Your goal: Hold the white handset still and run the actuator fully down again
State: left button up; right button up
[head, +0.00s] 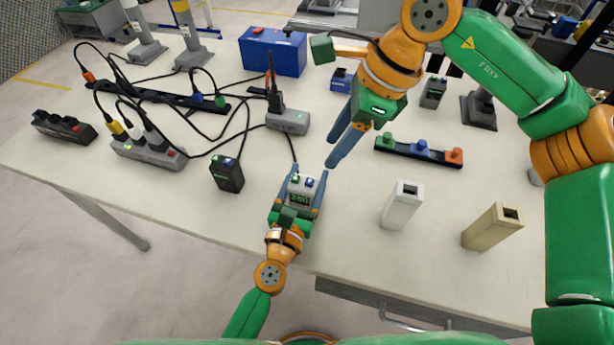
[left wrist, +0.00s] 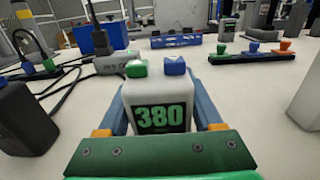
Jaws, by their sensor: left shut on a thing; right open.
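The white handset (head: 301,189) is upright at the table's front edge, with a green and a blue button on top. In the left wrist view the handset (left wrist: 160,108) shows a green "380" on its display. My left gripper (head: 305,183) is shut on it, a finger on each side. My right gripper (head: 331,153) is open and empty, its blue fingers pointing down just beyond the handset, apart from it. I cannot tell which thing is the actuator; grey column stands (head: 143,38) are at the back left.
A black handset (head: 228,176) stands left of the white one. Power strips (head: 148,152) and loose black cables cover the left side. A grey box (head: 288,122) with a black plug lies behind. White (head: 402,207) and beige (head: 492,228) hollow posts stand right; a three-button bar (head: 418,152) lies behind them.

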grip_shut()
dwell(1.5)
